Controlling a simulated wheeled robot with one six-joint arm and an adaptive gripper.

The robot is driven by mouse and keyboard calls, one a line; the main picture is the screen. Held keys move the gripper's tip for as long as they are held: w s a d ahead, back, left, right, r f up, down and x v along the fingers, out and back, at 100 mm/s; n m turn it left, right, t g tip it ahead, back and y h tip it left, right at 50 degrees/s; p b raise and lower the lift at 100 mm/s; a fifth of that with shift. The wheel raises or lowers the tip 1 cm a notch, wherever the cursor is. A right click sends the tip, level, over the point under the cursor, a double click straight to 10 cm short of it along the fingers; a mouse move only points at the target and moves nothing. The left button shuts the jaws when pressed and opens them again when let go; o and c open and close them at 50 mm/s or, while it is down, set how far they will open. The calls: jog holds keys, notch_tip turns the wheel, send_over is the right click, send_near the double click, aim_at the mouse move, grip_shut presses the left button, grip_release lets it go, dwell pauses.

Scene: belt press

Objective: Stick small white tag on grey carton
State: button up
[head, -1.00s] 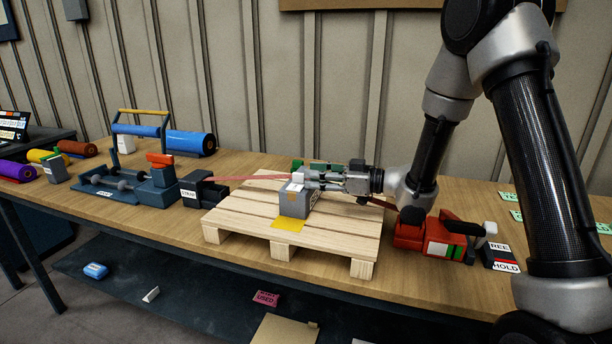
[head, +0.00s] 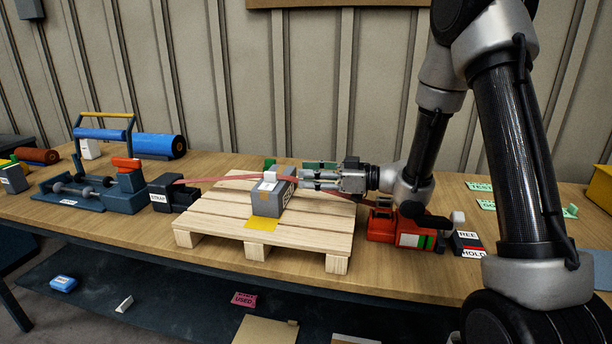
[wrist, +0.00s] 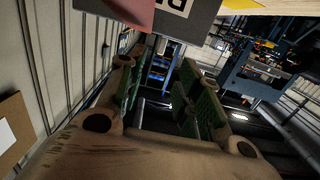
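A red strap (head: 225,179) runs from the black STRAP box (head: 172,194) across the pallet (head: 215,215) behind the carton. A yellow sheet (head: 261,224) lies before the carton. A red tool (head: 400,226) stands right of the pallet, below my arm.

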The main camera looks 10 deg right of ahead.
jog(key=v, duration=0.5)
dwell(0.6)
dwell(0.3)
